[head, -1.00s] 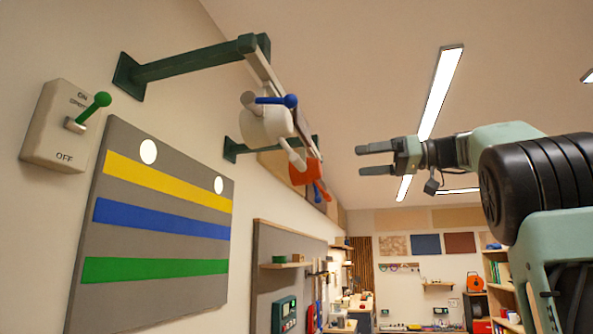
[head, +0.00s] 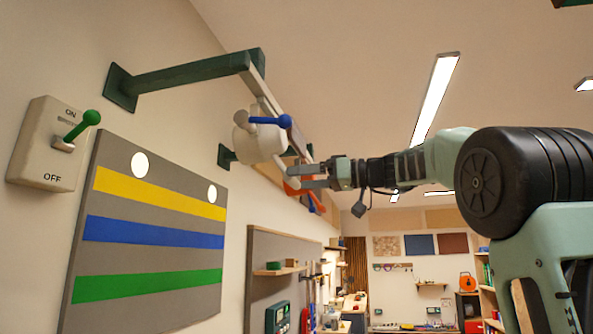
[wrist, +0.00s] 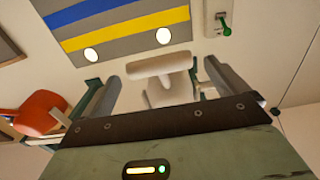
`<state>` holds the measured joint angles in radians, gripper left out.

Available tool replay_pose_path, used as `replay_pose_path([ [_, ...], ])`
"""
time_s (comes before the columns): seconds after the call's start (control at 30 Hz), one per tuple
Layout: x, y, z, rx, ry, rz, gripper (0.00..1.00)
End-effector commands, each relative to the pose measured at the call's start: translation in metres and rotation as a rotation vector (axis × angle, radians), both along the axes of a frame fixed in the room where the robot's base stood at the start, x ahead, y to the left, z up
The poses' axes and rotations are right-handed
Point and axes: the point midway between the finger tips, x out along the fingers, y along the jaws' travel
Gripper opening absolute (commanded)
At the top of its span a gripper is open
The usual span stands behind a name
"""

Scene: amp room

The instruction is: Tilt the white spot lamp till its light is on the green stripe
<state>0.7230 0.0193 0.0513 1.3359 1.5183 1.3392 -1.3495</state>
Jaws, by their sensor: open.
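The white spot lamp (head: 258,143) hangs from the green wall bracket, with a blue-knobbed lever on its top and a pale handle behind it. In the wrist view the lamp's pale handle (wrist: 160,68) shows between my finger tips. My gripper (head: 300,177) is open at that handle; contact cannot be told. The striped board (head: 150,261) is on the wall, with the green stripe (head: 150,285) lowest. Two round light spots, left (head: 139,165) and right (head: 212,194), lie on grey above the yellow stripe (head: 160,193). Which lamp makes which spot cannot be told.
A red-orange lamp (wrist: 42,112) hangs close beside the white one, partly behind my gripper in the head view. The green bracket arm (head: 185,75) reaches out above. A switch box (head: 45,145) with a green lever is left of the board. Air below the lamps looks free.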

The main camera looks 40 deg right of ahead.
Motion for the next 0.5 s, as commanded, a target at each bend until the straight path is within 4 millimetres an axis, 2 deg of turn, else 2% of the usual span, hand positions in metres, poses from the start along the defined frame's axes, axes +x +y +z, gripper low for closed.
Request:
replay_pose_path([
  [0.2,0.017,0.013,0.001,0.000,0.001,0.001,0.98],
  [0.5,0.019,0.015,-0.001,-0.001,0.001,0.000,0.98],
])
